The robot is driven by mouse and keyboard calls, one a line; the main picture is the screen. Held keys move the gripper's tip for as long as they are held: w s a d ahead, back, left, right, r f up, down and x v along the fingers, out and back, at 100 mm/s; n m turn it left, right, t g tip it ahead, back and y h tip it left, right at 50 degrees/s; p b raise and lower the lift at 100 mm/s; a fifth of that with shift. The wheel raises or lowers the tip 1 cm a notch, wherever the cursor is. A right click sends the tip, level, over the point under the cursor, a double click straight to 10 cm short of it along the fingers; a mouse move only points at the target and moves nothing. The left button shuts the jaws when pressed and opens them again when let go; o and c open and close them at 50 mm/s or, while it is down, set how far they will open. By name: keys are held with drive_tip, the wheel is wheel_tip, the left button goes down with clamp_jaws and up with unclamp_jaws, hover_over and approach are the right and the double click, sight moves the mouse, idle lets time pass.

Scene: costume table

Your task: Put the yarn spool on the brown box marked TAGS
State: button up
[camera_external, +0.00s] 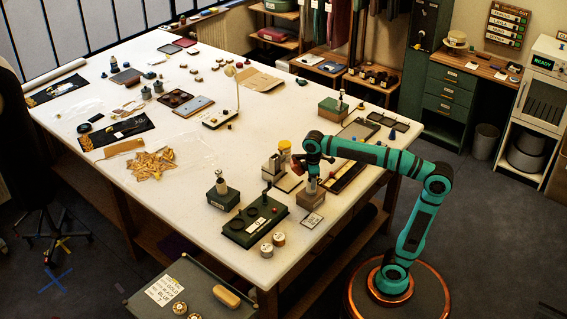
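A small brown box (309,200) stands near the right edge of the white table; any lettering on it is too small to read. A pale upright spool (312,186), which looks like the yarn spool, is on top of the brown box, directly under my gripper (313,174). My gripper points down at the spool's upper end. Whether the fingers are open or closed on it cannot be told at this size, and part of the spool's top is hidden.
A green box with a pale spool (221,186) stands to the left. A green tray (255,222) lies in front of it, with small round tins nearby. A grey block (272,166) and a yellow-topped jar (285,147) stand close behind my gripper. A dark tray (345,176) lies to the right.

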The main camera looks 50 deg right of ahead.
drive_tip(key=shift+r, duration=0.1)
wheel_tip(320, 180, up, 12)
drive_tip(key=shift+r, duration=0.1)
drive_tip(key=s+d+f+m+t, duration=0.3)
drive_tip(key=s+d+m+t, duration=0.1)
drive_tip(key=s+d+t, duration=0.2)
drive_tip(key=s+d+f+m+t, duration=0.4)
drive_tip(key=s+d+t, duration=0.3)
drive_tip(key=t, duration=0.4)
drive_tip(key=shift+s+d+m, duration=0.2)
drive_tip(key=shift+d+m, duration=0.3)
drive_tip(key=shift+o, duration=0.4)
